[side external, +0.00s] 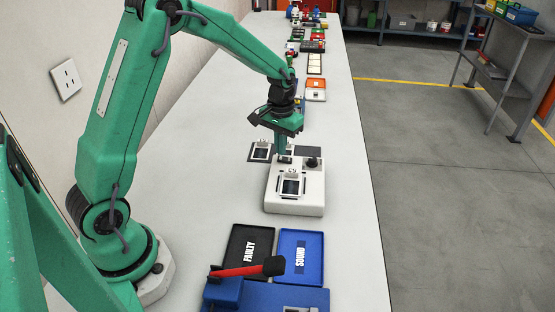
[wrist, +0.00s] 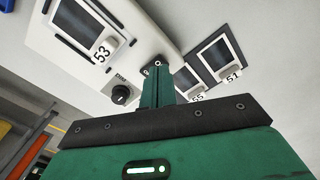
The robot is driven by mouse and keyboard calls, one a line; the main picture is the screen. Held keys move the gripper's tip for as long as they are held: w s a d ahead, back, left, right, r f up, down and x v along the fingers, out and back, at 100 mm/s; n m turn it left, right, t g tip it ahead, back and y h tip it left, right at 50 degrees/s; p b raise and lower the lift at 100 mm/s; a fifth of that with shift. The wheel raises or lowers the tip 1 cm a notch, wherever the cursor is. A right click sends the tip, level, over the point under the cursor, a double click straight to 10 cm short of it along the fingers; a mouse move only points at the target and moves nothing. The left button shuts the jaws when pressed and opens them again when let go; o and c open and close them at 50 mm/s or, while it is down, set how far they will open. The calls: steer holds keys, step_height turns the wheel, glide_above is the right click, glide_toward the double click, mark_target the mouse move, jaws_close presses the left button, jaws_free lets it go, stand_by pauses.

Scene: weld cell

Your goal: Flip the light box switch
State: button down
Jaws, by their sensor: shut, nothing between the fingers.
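The light box (side external: 278,203) is a white box in the middle of the bench. A white-framed film marked 53 (wrist: 84,32) lies on its top, its window dark; it also shows in the side view (side external: 291,186). A black knob marked DIM (wrist: 121,95) is on the box. My gripper (side external: 283,157) points down at the far left part of the box, shut and empty. In the wrist view its fingertips (wrist: 158,72) are right at a small dark switch (wrist: 150,67), partly hidden by them. I cannot tell which way the switch is set or whether the fingertips touch it.
Films marked 51 (wrist: 222,58) and 55 (wrist: 187,82) lie beyond the box. A black FAULTY tray (side external: 238,274) and blue SOUND tray (side external: 313,244) lie in front, with a red-handled blue device (side external: 225,291) nearer. Other items line the bench's far end. Bare bench flanks the box.

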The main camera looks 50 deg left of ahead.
mark_target(280, 159)
steer(key=shift+f, duration=1)
stand_by(0.8)
steer(key=shift+r, duration=3.55)
steer(key=shift+r, duration=0.1)
steer(key=s+d+r+m+t, duration=0.1)
steer(key=s+d+r+t, duration=0.25)
steer(key=s+r, duration=0.75)
steer(key=s+d+r+m+t, duration=0.1)
steer(key=s+d+m+t, duration=0.1)
steer(key=s, duration=1)
steer(key=shift+s+d+r, duration=0.15)
steer(key=shift+s+d, duration=0.1)
steer(key=shift+d, duration=0.5)
